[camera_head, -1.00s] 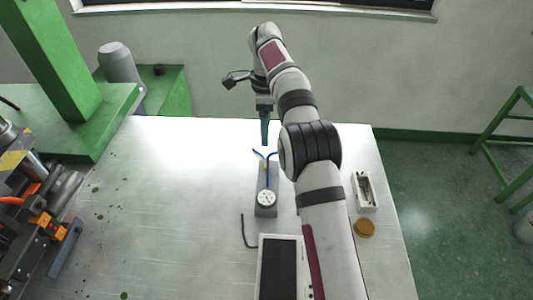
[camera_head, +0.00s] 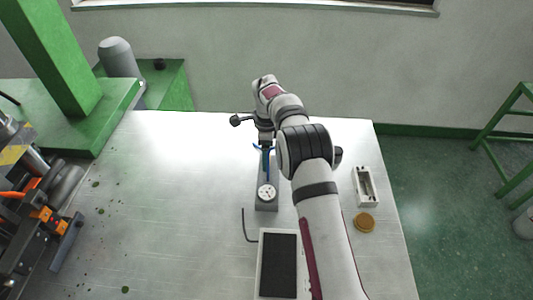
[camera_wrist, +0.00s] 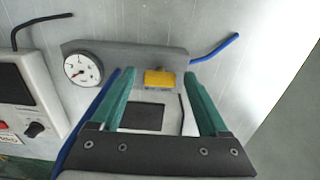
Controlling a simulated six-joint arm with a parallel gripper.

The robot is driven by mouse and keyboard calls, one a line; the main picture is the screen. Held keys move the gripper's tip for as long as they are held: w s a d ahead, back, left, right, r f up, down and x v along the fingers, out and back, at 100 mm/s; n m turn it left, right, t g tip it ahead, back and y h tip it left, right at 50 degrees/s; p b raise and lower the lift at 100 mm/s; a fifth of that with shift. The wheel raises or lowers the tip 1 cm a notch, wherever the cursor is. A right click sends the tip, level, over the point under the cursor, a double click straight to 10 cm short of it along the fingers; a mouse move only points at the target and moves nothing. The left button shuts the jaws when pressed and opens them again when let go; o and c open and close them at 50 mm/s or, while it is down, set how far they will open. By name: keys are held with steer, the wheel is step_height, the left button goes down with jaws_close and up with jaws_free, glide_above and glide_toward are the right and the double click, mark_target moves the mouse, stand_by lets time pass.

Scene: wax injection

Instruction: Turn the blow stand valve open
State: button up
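The blow stand (camera_head: 266,203) is a grey block on the table, with a round white gauge (camera_head: 266,192) at its near end. In the wrist view the stand (camera_wrist: 110,52) carries the gauge (camera_wrist: 83,69) and a yellow valve piece (camera_wrist: 159,78). Blue tubes (camera_wrist: 215,47) run from the stand. My gripper (camera_wrist: 159,81) has two green fingers spread apart, one on each side of the yellow piece, with visible gaps. I cannot tell how deep the fingertips reach. In the head view my arm's end hides the yellow piece.
A white device (camera_head: 264,277) with a dark panel and a black cable (camera_head: 245,228) stands at the near side. A pale tray (camera_head: 366,186) and a round brown piece (camera_head: 364,222) lie at the right. Machinery (camera_head: 40,215) stands at the left. The table's left middle is clear.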

jaws_close()
steer(key=shift+n, duration=0.3)
steer(key=n, duration=0.3)
steer(key=shift+s+n, duration=0.1)
steer(key=shift+n, duration=0.2)
steer(key=n, duration=0.4)
steer(key=shift+n, duration=0.3)
steer(key=n, duration=0.4)
steer(key=shift+s+d+n, duration=0.1)
steer(key=shift+d+n, duration=0.05)
steer(key=shift+n, duration=2.35)
